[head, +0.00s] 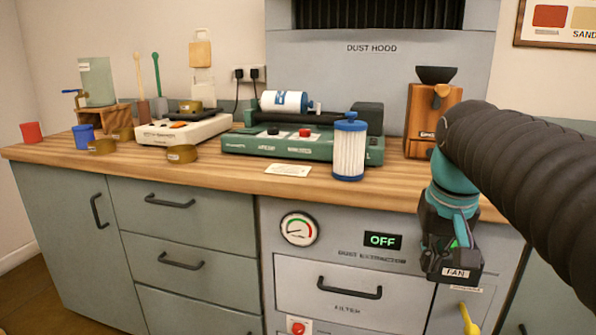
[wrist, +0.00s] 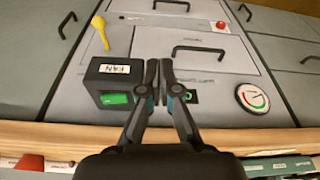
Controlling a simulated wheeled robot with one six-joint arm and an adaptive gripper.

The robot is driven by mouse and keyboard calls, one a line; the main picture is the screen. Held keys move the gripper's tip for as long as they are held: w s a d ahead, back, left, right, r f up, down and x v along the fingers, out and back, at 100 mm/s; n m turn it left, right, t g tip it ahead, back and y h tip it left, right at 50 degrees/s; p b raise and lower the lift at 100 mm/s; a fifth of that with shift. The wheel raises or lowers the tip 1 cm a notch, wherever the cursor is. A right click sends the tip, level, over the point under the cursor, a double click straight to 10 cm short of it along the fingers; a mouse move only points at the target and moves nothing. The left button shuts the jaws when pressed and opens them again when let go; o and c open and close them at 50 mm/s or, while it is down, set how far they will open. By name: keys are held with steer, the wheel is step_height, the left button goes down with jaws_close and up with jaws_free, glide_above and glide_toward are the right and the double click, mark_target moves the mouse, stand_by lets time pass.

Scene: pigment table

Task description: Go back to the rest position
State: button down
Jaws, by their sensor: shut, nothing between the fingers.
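My gripper (head: 440,243) is at the right in the head view, in front of the dust extractor cabinet below the worktop edge. In the wrist view my gripper (wrist: 160,68) has its two dark fingers together, with nothing between them. A dark box labelled FAN (head: 456,273) is just by the fingers in the head view and partly hidden by them. In the wrist view the FAN box (wrist: 112,82) is left of the fingers, with a green rocker (wrist: 115,98) on it. I cannot tell whether the fingers touch the box.
The display (head: 383,241) reads OFF. A yellow handle (head: 469,320) sticks out below the FAN box. The worktop (head: 230,176) carries a white-and-blue filter cartridge (head: 349,150) near its edge, a green mill (head: 250,142) and a wooden grinder (head: 420,115). A drawer handle (head: 349,288) protrudes.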

steer(key=s+a+f+t, duration=0.1)
steer(key=s+a+f, duration=0.2)
steer(key=s+f, duration=0.2)
steer(key=s+a+f+n+t, duration=0.1)
steer(key=s+a+f, duration=0.1)
steer(key=s+f, duration=0.4)
steer(key=shift+s+a+f+n+t, duration=0.3)
steer(key=shift+a+f+t, duration=0.1)
steer(key=shift+f, duration=0.55)
